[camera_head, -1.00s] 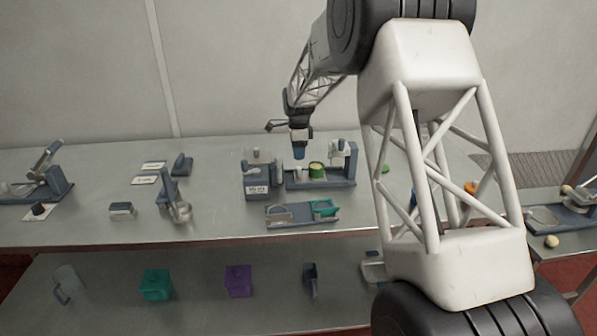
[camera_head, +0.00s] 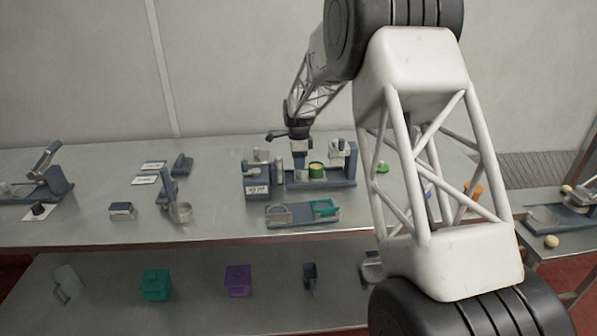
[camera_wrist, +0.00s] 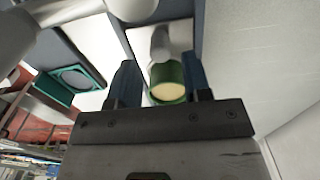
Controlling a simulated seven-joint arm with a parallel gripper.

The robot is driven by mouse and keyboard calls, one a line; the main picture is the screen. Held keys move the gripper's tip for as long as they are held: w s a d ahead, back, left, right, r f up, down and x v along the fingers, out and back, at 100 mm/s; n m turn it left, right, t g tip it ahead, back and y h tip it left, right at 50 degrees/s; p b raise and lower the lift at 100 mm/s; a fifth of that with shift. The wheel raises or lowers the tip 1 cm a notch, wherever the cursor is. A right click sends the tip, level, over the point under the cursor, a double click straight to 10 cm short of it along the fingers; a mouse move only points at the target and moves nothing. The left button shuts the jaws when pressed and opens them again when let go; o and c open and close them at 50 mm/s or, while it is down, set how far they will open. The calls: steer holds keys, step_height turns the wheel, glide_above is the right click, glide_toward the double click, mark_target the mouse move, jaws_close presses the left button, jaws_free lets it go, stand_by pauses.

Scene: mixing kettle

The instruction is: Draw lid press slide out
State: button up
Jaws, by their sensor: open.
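The lid press (camera_head: 345,165) is a blue-grey frame with a long base and a white upper part, at the middle back of the table. A green cup (camera_head: 317,170) with a cream top stands on its base; it also shows in the wrist view (camera_wrist: 168,83). My gripper (camera_head: 299,162) is low over the left end of the base, left of the cup. I cannot tell whether the fingers touch the post. The slide's outline is partly hidden.
A labelled blue-grey box (camera_head: 257,182) stands close left of the press. A tray (camera_head: 290,216) with a round ring and a teal frame lies in front. A green piece (camera_head: 382,168) is to the right, near my arm.

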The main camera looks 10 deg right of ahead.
mark_target(298, 176)
steer(key=shift+f, duration=2.1)
steer(key=shift+f, duration=0.15)
steer(key=shift+c, duration=0.2)
